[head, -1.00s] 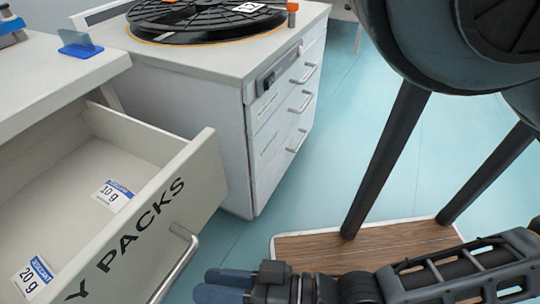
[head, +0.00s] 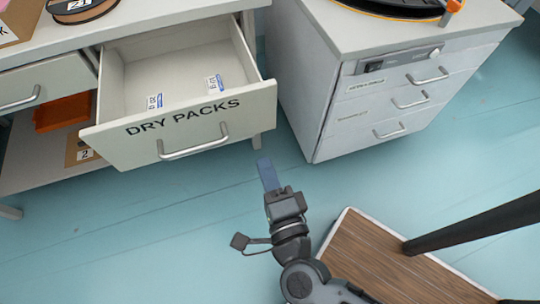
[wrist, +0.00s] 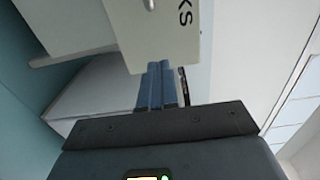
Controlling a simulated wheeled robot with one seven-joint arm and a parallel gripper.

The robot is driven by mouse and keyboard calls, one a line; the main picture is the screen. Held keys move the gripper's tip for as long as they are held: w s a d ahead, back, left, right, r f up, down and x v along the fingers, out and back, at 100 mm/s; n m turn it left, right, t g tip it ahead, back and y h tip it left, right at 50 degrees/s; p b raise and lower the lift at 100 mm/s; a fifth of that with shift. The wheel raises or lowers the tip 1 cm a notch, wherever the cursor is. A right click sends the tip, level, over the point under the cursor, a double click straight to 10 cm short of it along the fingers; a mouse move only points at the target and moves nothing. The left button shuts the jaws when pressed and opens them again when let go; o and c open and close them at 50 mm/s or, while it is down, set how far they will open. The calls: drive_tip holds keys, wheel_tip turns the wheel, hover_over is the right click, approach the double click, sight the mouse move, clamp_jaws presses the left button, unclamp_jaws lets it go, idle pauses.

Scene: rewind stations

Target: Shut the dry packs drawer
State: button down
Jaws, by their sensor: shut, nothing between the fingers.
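The dry packs drawer (head: 245,128) stands pulled open from the bench in the head view, its lettered front facing me with a bar handle (head: 193,146). Two small labelled packs (head: 214,84) lie inside it. My gripper (head: 266,165) is shut and empty, its blue fingers just in front of and below the right part of the drawer front. In the wrist view the blue fingers (wrist: 160,82) point at the drawer front (wrist: 165,30), which shows the letters "KS". I cannot tell whether they touch it.
A white cabinet (head: 330,110) with several shut drawers stands to the right, carrying a black reel (head: 395,6). A shut drawer (head: 45,85) and an orange bin (head: 62,112) are at left. A wooden-topped platform (head: 375,260) is at lower right.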

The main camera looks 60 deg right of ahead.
sight(246, 116)
drive_tip(key=x, duration=1.1)
drive_tip(key=shift+w+p, duration=0.15)
drive_tip(key=shift+p, duration=0.2)
drive_tip(key=shift+d, duration=0.1)
drive_tip(key=p+x, duration=0.3)
drive_tip(key=x, duration=2.3)
drive_tip(key=shift+w+d, duration=0.15)
drive_tip(key=shift+w, duration=0.05)
drive_tip(key=shift+w+d+r, duration=0.1)
drive_tip(key=shift+w+d, duration=0.05)
